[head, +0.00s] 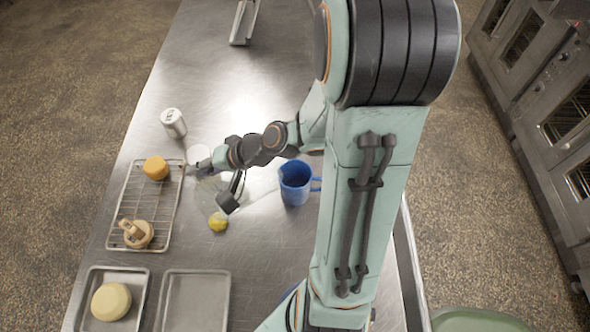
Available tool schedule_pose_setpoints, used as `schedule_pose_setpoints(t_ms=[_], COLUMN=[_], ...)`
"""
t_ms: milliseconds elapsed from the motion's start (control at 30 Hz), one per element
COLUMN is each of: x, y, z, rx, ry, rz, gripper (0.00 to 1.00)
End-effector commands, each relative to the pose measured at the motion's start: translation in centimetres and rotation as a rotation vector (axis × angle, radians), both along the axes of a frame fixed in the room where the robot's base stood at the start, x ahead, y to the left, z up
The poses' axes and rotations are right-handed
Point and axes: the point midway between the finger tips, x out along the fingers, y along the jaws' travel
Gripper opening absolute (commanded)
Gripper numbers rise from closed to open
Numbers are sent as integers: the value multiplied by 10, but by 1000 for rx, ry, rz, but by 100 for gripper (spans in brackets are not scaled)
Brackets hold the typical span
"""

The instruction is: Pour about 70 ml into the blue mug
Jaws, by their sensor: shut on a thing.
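The blue mug (295,186) stands upright on the steel table, with its handle to the right. Its inside looks dark blue, and I cannot tell whether it holds liquid. My gripper (214,185) is to the left of the mug, apart from it. It is shut on a clear, see-through vessel (207,194), which is faint and partly hidden by the fingers. I cannot make out the vessel's exact shape, its tilt or any liquid in it.
A wire rack (165,217) holds an orange-topped item (156,167) and a tan item (135,233). A white can (173,122), a white round thing (199,154) and a small yellow thing (218,222) are nearby. Trays (195,301) lie in front.

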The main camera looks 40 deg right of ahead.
Motion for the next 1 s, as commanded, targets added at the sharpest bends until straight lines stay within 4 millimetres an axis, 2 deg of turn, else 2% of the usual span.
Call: schedule_pose_setpoints(t_ms=[567,1000], x=[1,13], y=[3,29], z=[-4,-50], rx=[-25,-306], ry=[12,137], rz=[4,14], gripper=[0,0])
